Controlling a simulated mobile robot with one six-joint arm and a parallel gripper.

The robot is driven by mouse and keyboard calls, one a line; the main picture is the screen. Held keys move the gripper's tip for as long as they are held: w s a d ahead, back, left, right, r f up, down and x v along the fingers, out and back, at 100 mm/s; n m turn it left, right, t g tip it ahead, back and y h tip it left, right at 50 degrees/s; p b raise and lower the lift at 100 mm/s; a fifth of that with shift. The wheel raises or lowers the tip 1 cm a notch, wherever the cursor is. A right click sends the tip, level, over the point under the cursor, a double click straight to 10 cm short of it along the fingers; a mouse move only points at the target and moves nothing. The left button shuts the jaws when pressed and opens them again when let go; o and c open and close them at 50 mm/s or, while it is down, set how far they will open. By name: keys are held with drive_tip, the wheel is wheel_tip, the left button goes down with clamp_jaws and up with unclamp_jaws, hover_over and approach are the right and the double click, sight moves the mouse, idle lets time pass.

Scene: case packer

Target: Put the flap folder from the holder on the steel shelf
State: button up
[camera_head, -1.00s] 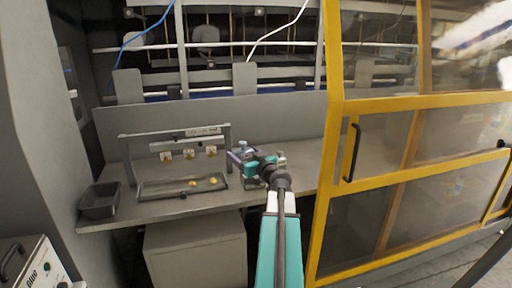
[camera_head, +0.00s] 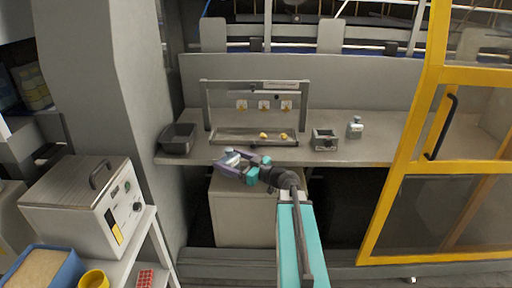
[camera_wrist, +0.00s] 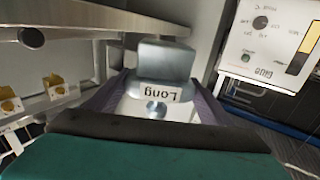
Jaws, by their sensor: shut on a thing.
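My gripper (camera_head: 226,163) is shut on the flap folder, a grey metal piece labelled "Long" (camera_wrist: 165,65) in the wrist view. In the head view the flap folder (camera_head: 233,158) is a small pale shape between the purple jaws, in front of the workbench's front edge. A small open grey box, seemingly the holder (camera_head: 325,143), stands on the bench to the right. A light shelf (camera_head: 150,240), which seems to be the steel shelf, stands at lower left and carries a glue unit (camera_head: 92,200); the glue unit also shows in the wrist view (camera_wrist: 268,45).
On the grey workbench (camera_head: 375,150) are a dark bin (camera_head: 178,139), a frame with yellow parts (camera_head: 205,105), and a small grey, labelled piece (camera_head: 355,128). A blue bin (camera_head: 65,262) and yellow cup (camera_head: 94,278) are at lower left. A yellow-framed guard (camera_head: 400,170) is at right.

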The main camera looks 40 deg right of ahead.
drive_tip(key=s+a+f+n+g+y+b, duration=0.1)
drive_tip(key=s+a+f+n+g+y, duration=0.1)
drive_tip(key=a, duration=1)
drive_tip(key=s+a+f+n+g+y+b, duration=0.2)
drive_tip(key=a+f+n+g+y, duration=0.1)
drive_tip(key=a, duration=0.9)
wheel_tip(320, 180, down, 3)
drive_tip(key=n+y, duration=0.1)
drive_tip(key=y, duration=0.1)
drive_tip(key=shift+a+g+y, duration=0.3)
drive_tip(key=shift+a+g, duration=0.1)
drive_tip(key=shift+d, duration=0.15)
